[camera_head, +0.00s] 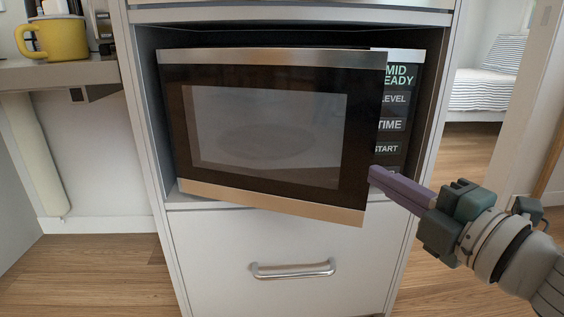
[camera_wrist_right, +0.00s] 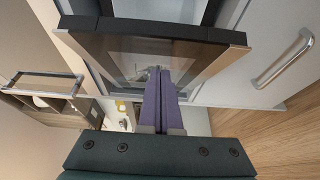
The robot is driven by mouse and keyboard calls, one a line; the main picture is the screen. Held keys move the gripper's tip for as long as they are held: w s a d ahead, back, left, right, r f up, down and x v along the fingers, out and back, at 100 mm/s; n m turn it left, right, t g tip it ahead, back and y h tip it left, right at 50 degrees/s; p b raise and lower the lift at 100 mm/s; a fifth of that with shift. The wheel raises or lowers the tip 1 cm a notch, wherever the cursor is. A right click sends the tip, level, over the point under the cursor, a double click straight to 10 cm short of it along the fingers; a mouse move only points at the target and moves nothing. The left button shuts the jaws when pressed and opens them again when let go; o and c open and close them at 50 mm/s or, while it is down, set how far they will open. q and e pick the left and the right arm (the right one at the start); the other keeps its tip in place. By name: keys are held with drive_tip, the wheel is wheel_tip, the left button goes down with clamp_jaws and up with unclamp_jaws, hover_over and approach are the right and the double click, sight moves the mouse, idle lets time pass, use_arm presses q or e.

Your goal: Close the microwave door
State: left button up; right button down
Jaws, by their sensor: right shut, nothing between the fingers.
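The microwave (camera_head: 400,110) stands in a cabinet niche, its control panel at the right partly covered by the door. Its dark glass door (camera_head: 360,140) is ajar: hinged at the left, its right edge stands out in front of the body. In the right wrist view the door (camera_wrist_right: 200,62) stands in front of the fingers. My right gripper (camera_head: 374,175) is shut and empty, its purple fingertips at the lower right edge of the door. I cannot tell whether they touch it. The right fingers (camera_wrist_right: 160,75) also show closed together in the wrist view. My left gripper is not in view.
A drawer with a metal handle (camera_head: 292,270) is below the microwave. A yellow mug (camera_head: 62,40) stands on the counter (camera_head: 50,75) at the left. The cabinet's right side post (camera_head: 432,130) is close to my right gripper. Open wooden floor lies to the right.

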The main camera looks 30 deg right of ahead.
sight(366, 158)
drive_tip(key=shift+w+d+b, duration=0.45)
drive_tip(key=shift+w+d, duration=0.95)
drive_tip(key=shift+w, duration=0.25)
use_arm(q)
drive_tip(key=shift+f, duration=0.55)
